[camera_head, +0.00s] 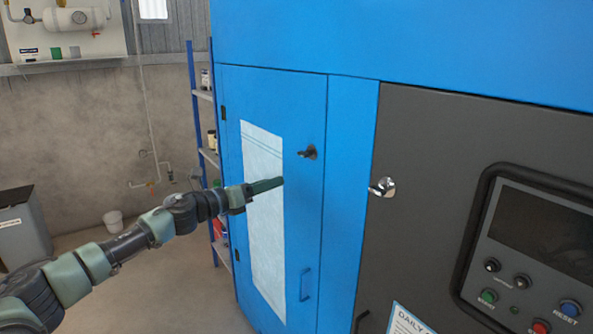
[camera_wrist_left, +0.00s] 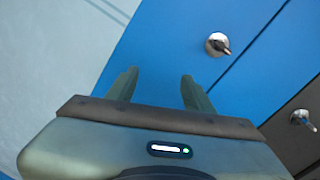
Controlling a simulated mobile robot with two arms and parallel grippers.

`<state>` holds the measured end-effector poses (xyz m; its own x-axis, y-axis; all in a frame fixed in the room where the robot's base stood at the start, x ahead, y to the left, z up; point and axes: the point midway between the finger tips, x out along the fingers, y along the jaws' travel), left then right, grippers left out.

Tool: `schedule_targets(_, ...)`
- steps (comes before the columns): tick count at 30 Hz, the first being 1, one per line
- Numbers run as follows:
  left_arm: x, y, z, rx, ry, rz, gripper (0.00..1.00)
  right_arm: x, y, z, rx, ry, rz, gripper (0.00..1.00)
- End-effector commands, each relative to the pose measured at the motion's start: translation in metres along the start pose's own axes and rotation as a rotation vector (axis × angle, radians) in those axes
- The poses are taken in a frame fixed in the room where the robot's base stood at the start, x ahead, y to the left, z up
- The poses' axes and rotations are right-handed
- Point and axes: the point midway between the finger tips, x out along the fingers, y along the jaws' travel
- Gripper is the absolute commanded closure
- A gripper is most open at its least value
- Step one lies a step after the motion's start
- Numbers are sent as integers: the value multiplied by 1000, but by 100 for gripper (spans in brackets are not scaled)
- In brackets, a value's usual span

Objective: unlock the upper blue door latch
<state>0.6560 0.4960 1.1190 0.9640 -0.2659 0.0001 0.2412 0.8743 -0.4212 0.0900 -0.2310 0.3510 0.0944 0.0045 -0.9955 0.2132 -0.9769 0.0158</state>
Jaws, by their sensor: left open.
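The upper latch (camera_head: 308,153) is a small dark knob on a light round base, high on the blue door (camera_head: 305,220), near its right edge. In the left wrist view the latch (camera_wrist_left: 218,45) lies beyond and to the right of my fingertips, with its lever pointing down to the right. My left gripper (camera_head: 280,183) is in front of the door, below and left of the latch and apart from it. In the left wrist view its two fingers (camera_wrist_left: 158,76) are spread with nothing between them. My right gripper is in neither view.
A metal latch (camera_head: 383,187) sits on the dark panel (camera_head: 425,150) to the right. A blue handle (camera_head: 306,285) is lower on the door, and a white sheet (camera_head: 264,220) covers its middle. A control panel (camera_head: 540,250) is at far right. Shelves (camera_head: 207,150) stand left of the cabinet.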

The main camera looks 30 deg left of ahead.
Motion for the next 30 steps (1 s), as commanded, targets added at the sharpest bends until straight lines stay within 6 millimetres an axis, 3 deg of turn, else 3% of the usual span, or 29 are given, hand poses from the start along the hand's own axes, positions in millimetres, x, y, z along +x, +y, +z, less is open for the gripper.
schedule_targets(1,-5,-21,17,131,7,-41,48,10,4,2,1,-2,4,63)
schedule_targets(3,-11,-45,34,270,17,-81,48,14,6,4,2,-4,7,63)
schedule_targets(8,-18,-72,53,423,27,-121,48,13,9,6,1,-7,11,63)
schedule_targets(14,-2,-78,60,430,23,-124,48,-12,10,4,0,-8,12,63)
schedule_targets(21,35,-83,57,431,24,-125,48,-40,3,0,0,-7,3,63)
schedule_targets(30,57,-82,50,431,27,-122,48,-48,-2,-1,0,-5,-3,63)
